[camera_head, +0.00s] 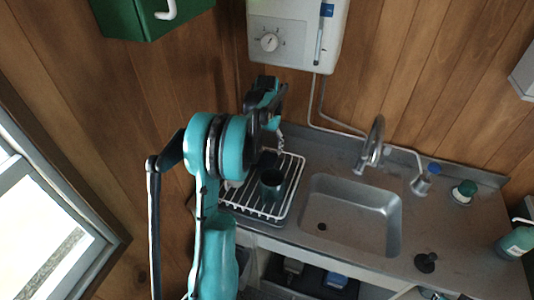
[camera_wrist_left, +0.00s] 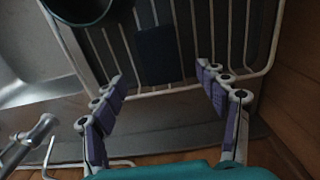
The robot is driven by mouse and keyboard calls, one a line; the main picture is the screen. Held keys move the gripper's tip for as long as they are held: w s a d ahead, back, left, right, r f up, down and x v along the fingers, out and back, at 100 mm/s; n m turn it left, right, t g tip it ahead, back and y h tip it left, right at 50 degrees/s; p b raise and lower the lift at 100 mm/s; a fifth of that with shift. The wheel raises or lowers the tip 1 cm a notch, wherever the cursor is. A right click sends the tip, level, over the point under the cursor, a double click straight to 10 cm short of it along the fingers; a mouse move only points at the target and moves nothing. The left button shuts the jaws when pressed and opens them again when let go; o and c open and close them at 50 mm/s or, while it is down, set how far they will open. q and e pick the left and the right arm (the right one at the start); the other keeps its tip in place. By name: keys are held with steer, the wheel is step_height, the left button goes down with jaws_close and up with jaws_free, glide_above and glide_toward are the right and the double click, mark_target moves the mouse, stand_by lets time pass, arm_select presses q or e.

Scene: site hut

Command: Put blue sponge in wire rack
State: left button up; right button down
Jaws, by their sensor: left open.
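The white wire rack (camera_head: 289,195) stands on the counter left of the sink. A dark blue block that looks like the sponge (camera_wrist_left: 158,55) rests in the rack, between its wires, in the left wrist view; in the head view it is a dark shape (camera_head: 268,158) near the rack's back. My left gripper (camera_wrist_left: 160,75) is open and empty, its fingers apart on either side of the block's near end, not closed on it. In the head view my left gripper (camera_head: 279,130) is above the back of the rack, partly hidden by my arm. My right gripper is not in view.
A dark green cup (camera_head: 271,184) stands in the rack; its rim also shows in the left wrist view (camera_wrist_left: 80,12). The sink (camera_head: 350,212) with its tap (camera_head: 374,145) is to the right. A white water heater (camera_head: 295,35) hangs on the wall above. A green bottle (camera_head: 517,242) stands far right.

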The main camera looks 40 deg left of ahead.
arm_select(q)
steer(key=s+d+r+m+t, duration=0.1)
steer(key=s+d+r+t, duration=0.1)
steer(key=s+d+r, duration=0.35)
steer(key=s+d+r+m+t, duration=0.1)
steer(key=s+d+r, duration=0.1)
steer(key=d+r, duration=0.6)
steer(key=s+d+f+m+t, duration=0.1)
steer(key=s+d+f+t, duration=0.3)
steer(key=s+d, duration=0.9)
steer(key=shift+d+f+m+p, duration=0.3)
steer(key=shift+d+f, duration=0.4)
steer(key=shift+f, duration=0.15)
steer(key=shift+f+b, duration=2.7)
